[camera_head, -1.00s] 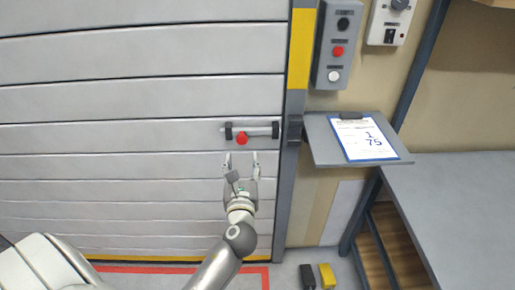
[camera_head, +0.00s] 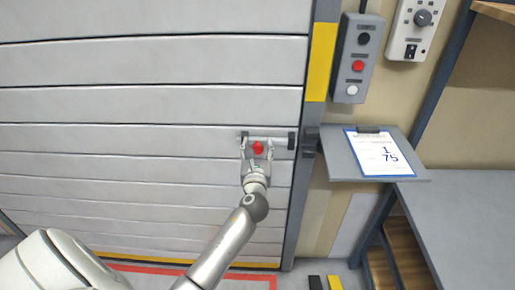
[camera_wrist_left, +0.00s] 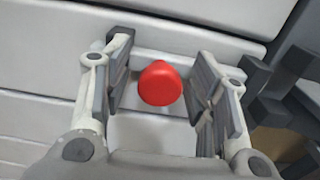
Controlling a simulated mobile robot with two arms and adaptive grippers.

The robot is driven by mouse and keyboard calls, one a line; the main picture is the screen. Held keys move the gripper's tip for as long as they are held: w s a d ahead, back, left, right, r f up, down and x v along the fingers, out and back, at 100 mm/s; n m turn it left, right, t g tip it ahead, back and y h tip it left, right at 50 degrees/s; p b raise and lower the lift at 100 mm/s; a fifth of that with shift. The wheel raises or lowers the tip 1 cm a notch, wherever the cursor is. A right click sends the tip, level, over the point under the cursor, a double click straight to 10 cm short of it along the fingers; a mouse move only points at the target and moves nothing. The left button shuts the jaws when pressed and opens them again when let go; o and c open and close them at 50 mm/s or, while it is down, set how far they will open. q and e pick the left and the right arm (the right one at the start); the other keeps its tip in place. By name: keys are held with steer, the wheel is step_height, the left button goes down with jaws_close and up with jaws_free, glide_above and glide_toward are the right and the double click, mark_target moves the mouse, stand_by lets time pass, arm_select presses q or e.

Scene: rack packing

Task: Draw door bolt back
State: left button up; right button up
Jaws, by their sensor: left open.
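The door bolt (camera_head: 278,138) is a grey bar in dark brackets on the light grey slatted door (camera_head: 150,105), near its right edge. Its red knob (camera_head: 258,148) also shows in the left wrist view (camera_wrist_left: 160,84). My left gripper (camera_head: 257,152) is open at the bolt, with one finger on each side of the red knob. In the left wrist view the fingers (camera_wrist_left: 160,92) stand apart from the knob on both sides. I cannot tell how deep the knob sits between them. My right gripper is not in view.
A grey post (camera_head: 308,150) with a dark catch stands right of the door. A shelf (camera_head: 345,168) with a clipboard (camera_head: 378,153) juts out beside it. A button box (camera_head: 357,60) hangs above. A grey bench (camera_head: 460,215) is at the right.

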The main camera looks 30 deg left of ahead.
arm_select(q)
jaws_close()
steer(key=shift+w+d+r+p, duration=0.1)
steer(key=shift+w+d+p, duration=0.15)
steer(key=shift+d, duration=0.2)
jaws_free()
steer(key=shift+d, duration=0.1)
steer(key=v, duration=1.2)
stand_by(0.4)
